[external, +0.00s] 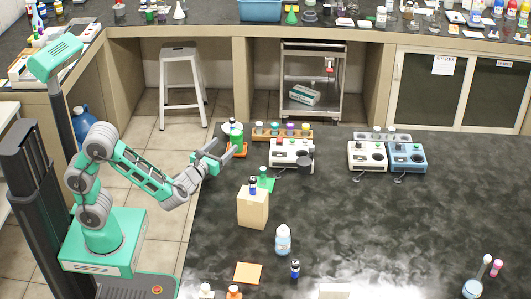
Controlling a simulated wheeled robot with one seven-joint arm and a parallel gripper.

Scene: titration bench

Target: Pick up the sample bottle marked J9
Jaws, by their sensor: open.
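No J9 marking is legible in this view, so I cannot tell which bottle is the sample bottle marked J9. My gripper (225,152) is open at the left end of the dark bench, close beside a green bottle (237,137). A bottle with pale blue contents (283,241), a small dark blue bottle (295,269) and an orange-capped bottle (234,292) stand nearer the front. Their labels are too small to read.
A row of colored-topped containers (283,132) stands behind a white instrument (289,152). More instruments (367,156) stand right. The bench's right middle is clear.

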